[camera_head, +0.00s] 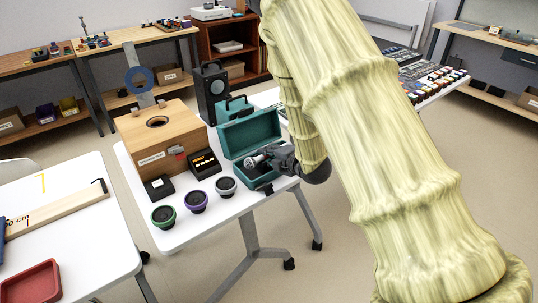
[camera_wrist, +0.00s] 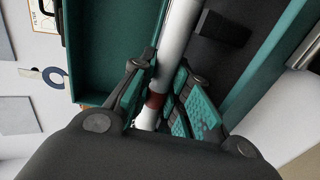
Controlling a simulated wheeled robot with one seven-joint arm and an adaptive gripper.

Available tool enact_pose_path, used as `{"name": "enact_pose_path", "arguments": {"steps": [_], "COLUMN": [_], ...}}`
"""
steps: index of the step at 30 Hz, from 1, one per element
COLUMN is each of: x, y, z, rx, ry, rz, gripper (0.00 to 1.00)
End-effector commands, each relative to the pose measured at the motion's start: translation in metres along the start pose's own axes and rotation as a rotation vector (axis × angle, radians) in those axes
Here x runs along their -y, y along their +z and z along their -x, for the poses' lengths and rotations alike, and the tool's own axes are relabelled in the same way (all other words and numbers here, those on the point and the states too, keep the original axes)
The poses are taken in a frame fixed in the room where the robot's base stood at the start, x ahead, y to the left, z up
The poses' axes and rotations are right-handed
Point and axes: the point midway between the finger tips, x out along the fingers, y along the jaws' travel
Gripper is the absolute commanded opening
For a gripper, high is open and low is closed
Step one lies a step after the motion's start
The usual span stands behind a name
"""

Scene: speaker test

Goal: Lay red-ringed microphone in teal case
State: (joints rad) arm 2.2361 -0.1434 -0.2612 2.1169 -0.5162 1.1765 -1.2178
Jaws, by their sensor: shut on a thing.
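The teal case (camera_head: 250,134) stands open on the white table, with its lid raised at the back. In the wrist view its teal wall (camera_wrist: 268,62) and dark inside show close by. My gripper (camera_head: 278,160) is at the case opening, and in the wrist view its fingers (camera_wrist: 158,98) are shut on the silver microphone (camera_wrist: 180,35), around or beside its dark red ring (camera_wrist: 155,100). The microphone's head (camera_head: 254,161) points left in the head view, over or in the case. Whether it touches the case floor I cannot tell.
A wooden box (camera_head: 160,135), a black meter (camera_head: 204,162), a small black box (camera_head: 158,187) and several round drivers (camera_head: 195,201) stand left of the case. A black speaker (camera_head: 210,90) stands behind. The table's front edge is close to the case.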

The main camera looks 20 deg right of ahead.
Motion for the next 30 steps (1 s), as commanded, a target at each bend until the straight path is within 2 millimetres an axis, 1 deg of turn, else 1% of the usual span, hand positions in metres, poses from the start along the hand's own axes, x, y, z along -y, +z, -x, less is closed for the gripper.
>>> {"name": "enact_pose_path", "arguments": {"steps": [10,11,12,14,15,26,30], "x": [0.0011,0.0011,0.0011,0.0012,0.0012,0.0039,0.0047], "y": [0.0001,0.0001,0.0001,0.0001,0.0001,-0.0005,-0.0004], "z": [-0.0006,-0.0006,-0.0006,-0.0006,-0.0006,-0.0002,0.0048], "rx": [0.0,0.0,0.0,0.0,0.0,0.0,0.0], "ry": [0.001,0.001,0.001,0.0,0.0,-0.004,-0.006], "rz": [0.0,0.0,0.0,0.0,0.0,-0.001,-0.002], "gripper": [0.0,0.23,0.3,0.41,0.42,0.42,0.42]}}
